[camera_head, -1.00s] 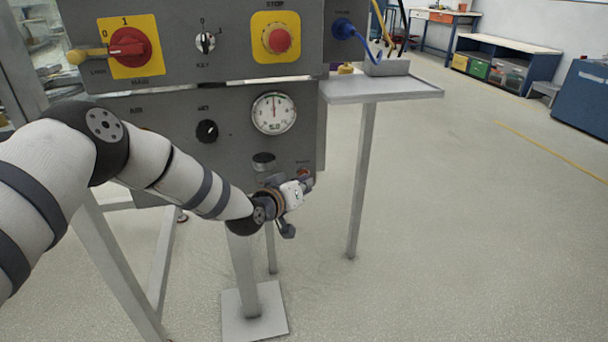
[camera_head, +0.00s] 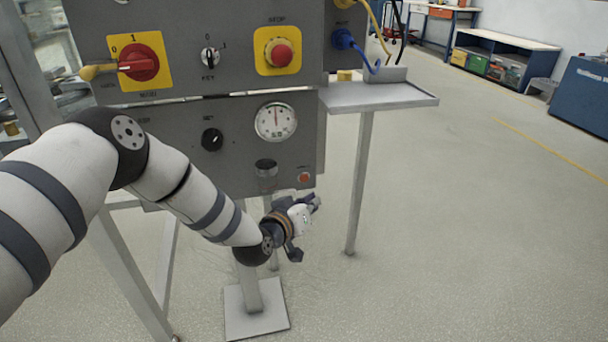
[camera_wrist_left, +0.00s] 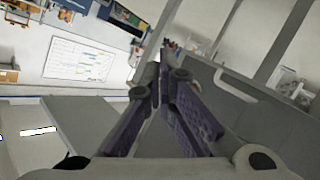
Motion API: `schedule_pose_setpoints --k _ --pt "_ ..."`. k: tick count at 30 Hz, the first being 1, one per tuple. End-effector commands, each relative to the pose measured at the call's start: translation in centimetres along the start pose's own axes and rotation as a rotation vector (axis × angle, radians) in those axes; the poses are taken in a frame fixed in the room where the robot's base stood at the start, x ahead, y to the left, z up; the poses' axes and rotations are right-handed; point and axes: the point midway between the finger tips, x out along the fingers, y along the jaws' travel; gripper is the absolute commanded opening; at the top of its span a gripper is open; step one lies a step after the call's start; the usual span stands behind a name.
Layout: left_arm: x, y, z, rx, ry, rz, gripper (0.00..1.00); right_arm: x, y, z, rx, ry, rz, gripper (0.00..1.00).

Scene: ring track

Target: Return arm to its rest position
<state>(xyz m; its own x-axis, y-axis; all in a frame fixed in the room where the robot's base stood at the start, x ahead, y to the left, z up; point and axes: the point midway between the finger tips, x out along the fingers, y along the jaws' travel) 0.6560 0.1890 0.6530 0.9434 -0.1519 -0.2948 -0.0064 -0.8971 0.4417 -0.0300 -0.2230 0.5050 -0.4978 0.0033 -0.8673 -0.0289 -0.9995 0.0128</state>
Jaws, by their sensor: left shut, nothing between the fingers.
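My left arm reaches in from the left in the head view. Its gripper (camera_head: 304,228) hangs in front of the lower edge of the grey control panel (camera_head: 180,125), below the small red button (camera_head: 304,177) and apart from it. In the left wrist view the fingers (camera_wrist_left: 163,72) come together and are shut, with nothing between them. The panel carries a red rotary switch (camera_head: 138,62), a key switch (camera_head: 210,57), a red stop button (camera_head: 281,55), a black knob (camera_head: 212,139) and a round gauge (camera_head: 275,121). My right gripper is out of view.
A small grey shelf (camera_head: 380,97) on a post stands right of the panel, with blue and yellow cables above it. The panel's post has a square base plate (camera_head: 257,322). Open floor (camera_head: 470,230) lies to the right. A bench with bins (camera_head: 505,55) stands far back.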

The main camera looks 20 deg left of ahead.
Motion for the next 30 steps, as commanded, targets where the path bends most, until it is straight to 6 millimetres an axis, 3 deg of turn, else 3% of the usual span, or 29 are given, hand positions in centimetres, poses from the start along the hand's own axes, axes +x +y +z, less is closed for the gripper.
schedule_pose_setpoints --k 16,19,20,23,26,27,29,30 --pt "-0.5 0.3 0.5 0.0 -0.005 -0.001 0.0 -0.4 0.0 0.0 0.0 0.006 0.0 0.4" --pt "-2.0 0.5 3.1 0.004 -0.081 -0.01 0.0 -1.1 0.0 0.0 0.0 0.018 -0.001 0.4" --pt "-3.0 0.5 4.8 0.006 -0.128 -0.017 0.0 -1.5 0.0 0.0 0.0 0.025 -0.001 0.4" --pt "-8.6 0.5 11.5 0.024 -0.342 -0.052 0.0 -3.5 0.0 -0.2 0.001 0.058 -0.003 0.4" --pt "-16.4 -0.2 17.5 0.048 -0.574 -0.107 0.0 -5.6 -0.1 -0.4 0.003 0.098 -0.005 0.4" --pt "-19.9 -0.5 19.3 0.061 -0.664 -0.131 0.0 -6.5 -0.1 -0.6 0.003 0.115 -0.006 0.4" --pt "-25.4 -1.1 21.4 0.08 -0.798 -0.172 0.0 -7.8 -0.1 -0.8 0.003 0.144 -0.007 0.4" --pt "-29.3 -1.5 22.4 0.093 -0.883 -0.203 0.0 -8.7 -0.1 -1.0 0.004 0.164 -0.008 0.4"
